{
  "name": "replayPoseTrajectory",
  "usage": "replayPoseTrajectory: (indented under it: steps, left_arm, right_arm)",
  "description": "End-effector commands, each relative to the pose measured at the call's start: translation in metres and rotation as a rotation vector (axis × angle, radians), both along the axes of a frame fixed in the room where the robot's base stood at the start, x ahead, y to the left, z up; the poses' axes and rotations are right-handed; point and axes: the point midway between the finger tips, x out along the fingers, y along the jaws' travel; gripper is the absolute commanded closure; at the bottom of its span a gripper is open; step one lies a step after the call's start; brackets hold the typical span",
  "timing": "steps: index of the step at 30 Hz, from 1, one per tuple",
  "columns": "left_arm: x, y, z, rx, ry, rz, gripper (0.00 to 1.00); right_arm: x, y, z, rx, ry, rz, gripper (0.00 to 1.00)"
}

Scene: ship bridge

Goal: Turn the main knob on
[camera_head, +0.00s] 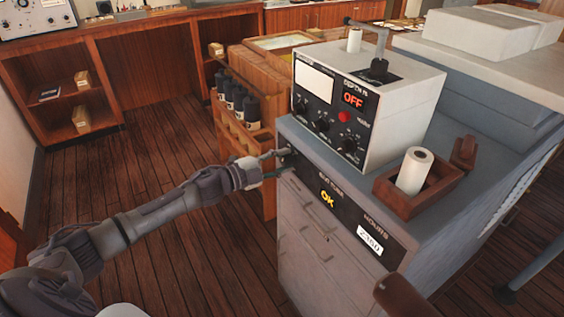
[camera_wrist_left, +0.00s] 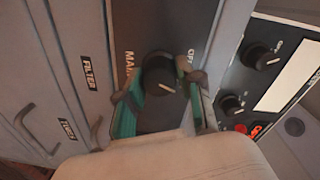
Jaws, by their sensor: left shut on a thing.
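The main knob (camera_wrist_left: 159,75) is a round black knob with a pale pointer line, on a dark panel with the lettering "MAIN" beside it and "OF…", partly covered, on its other side. My left gripper (camera_wrist_left: 162,88) has one green-padded finger on each side of the knob and is shut on it. In the head view my left gripper (camera_head: 275,164) reaches the left end of the grey cabinet's front panel, and it mostly hides the knob there. My right gripper is not in view.
A white instrument box (camera_head: 385,110) reading "OFF" stands on the grey cabinet (camera_head: 300,215), above my gripper. The cabinet panel shows "OK" and an hours counter. A wooden rack with dark bottles (camera_head: 237,103) stands close behind. The floor to the left is clear.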

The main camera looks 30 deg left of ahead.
Motion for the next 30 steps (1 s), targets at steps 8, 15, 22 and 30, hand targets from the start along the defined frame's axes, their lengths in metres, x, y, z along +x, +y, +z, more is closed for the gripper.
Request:
replayPoseTrajectory:
  steps: [8, 15, 22, 30]
  left_arm:
    - [-0.0006, -0.0011, -0.0003, 0.102, -0.061, -0.002, 0.98]
    - [-0.0007, -0.0012, -0.0003, 0.134, -0.079, -0.003, 0.98]
    - [-0.0007, -0.0013, -0.0004, 0.137, -0.081, -0.003, 0.98]
    - [-0.0006, -0.0011, -0.0006, 0.136, -0.08, -0.002, 0.42]
  right_arm:
    - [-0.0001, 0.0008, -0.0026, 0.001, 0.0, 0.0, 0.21]
    - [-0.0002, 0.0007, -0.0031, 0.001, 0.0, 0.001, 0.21]
    - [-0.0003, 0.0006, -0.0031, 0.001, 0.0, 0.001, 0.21]
    - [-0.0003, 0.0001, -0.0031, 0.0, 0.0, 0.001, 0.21]
